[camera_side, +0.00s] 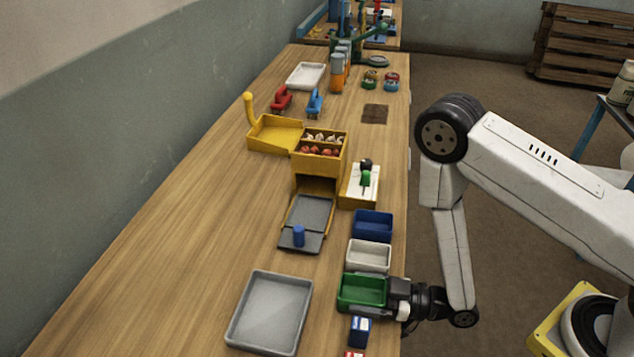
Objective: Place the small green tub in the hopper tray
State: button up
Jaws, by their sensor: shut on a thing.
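The small green tub (361,291) is near the table's right edge, in front of the white tub. My gripper (390,297) reaches in from the right and is shut on the tub's right side. The tub looks level and empty; I cannot tell whether it touches the table. A yellow hopper (316,168) holds round red and pale items in its top compartments. The grey hopper tray (309,212) lies at its foot, with a blue knob (298,236) at its near end. The tray looks empty.
A white tub (369,254) and a blue tub (373,224) stand in a row behind the green one. A large grey tray (269,312) lies to the left. Small blue (360,331) and red boxes are in front. The table's left side is clear.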

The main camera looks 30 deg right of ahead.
jog(key=shift+f, duration=0.15)
jog(key=o, duration=1)
jog(key=shift+o, duration=0.2)
jog(key=shift+d+f, duration=0.1)
jog(key=shift+v, duration=3.85)
